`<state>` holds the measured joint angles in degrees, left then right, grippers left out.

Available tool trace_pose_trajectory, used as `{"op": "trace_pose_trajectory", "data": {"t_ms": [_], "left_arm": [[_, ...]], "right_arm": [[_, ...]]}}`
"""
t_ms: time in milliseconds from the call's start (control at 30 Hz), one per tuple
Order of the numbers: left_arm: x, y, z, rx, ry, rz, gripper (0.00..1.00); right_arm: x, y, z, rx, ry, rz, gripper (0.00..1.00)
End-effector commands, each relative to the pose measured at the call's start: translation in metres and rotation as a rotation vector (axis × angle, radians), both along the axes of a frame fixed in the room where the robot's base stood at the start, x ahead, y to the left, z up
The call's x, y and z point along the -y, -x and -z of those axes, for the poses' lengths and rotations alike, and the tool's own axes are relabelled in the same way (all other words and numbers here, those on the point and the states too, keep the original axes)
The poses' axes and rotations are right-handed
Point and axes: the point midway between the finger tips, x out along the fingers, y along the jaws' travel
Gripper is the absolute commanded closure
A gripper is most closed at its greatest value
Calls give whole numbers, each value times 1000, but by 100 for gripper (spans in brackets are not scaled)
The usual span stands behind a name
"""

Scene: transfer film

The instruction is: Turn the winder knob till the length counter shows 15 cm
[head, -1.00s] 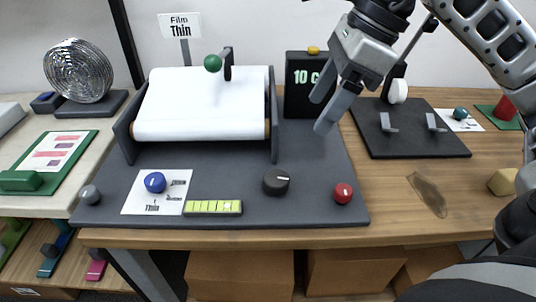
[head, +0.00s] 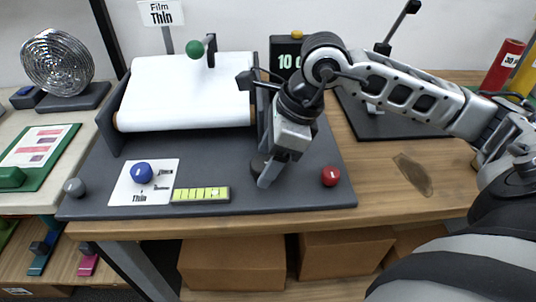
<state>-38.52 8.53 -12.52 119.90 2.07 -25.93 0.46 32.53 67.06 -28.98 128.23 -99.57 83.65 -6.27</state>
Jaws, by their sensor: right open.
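The length counter (head: 283,52) is a black box behind the film roll; its display reads 10, and the rest is hidden by my right arm. A dark round knob (head: 257,163), which looks like the winder knob, sits on the grey machine base (head: 215,160) and is mostly hidden behind my right gripper. My right gripper (head: 266,178) is open and points down at this knob. I cannot tell whether its fingers touch the knob or straddle it. My left gripper is out of view.
A red knob (head: 332,176) stands to the right, and a blue knob (head: 142,172) and a grey knob (head: 75,187) to the left. A yellow-green level strip (head: 201,194) lies near the front. A green-balled lever (head: 195,49) rises above the white film roll (head: 185,90).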

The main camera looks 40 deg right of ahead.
Motion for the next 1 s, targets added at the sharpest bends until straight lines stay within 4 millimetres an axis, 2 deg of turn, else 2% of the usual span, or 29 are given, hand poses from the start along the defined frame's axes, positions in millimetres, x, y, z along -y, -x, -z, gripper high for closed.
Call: {"op": "trace_pose_trajectory", "data": {"t_ms": [233, 267, 400, 433, 567, 700, 867, 1000], "left_arm": [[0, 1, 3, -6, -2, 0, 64], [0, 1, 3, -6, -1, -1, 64], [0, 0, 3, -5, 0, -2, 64], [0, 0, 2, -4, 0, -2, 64], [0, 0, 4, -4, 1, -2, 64], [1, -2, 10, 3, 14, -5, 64], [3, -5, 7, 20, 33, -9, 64], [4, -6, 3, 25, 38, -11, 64]], "right_arm": [[0, 0, 1, -1, -1, 0, 35], [0, 0, 1, -1, -1, 0, 38], [0, 0, 1, -1, -1, 0, 77], [0, 0, 1, -1, -1, 0, 80], [0, 0, 2, 0, 0, -8, 80], [1, -2, 4, 1, 0, -106, 80], [1, -2, 3, -1, 0, -233, 80], [1, -2, 1, -1, 2, -266, 80]]}}
